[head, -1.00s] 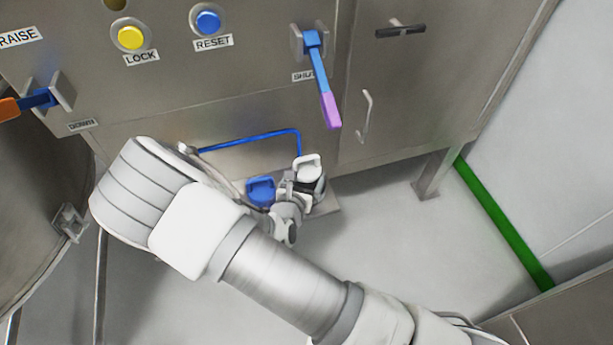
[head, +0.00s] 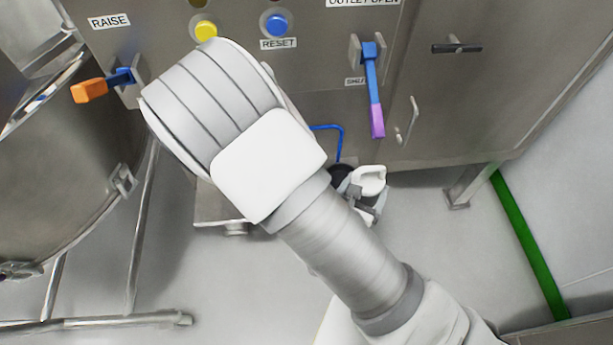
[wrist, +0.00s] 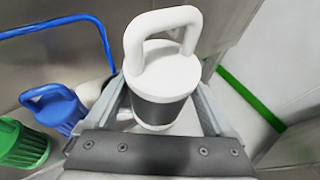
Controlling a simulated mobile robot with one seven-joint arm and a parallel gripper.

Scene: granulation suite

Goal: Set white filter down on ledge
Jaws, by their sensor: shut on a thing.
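The white filter (wrist: 165,75) has a white top with a loop handle and a dark lower body. My gripper (wrist: 160,92) is shut on it, with one finger on each side of the body. In the head view the white filter (head: 370,180) is near the cabinet's lower edge, right of my forearm. The ledge (head: 215,208) is a metal shelf low under the cabinet, mostly hidden behind my arm. A blue filter (wrist: 55,108) and a green filter (wrist: 25,145) stand left of my gripper in the wrist view. I cannot see the white filter's underside.
A blue rail (wrist: 60,24) runs behind the filters and bends down near my gripper. A blue and purple lever (head: 373,92) hangs on the cabinet above. A steel vessel (head: 60,190) stands at left. Open floor lies right of my gripper.

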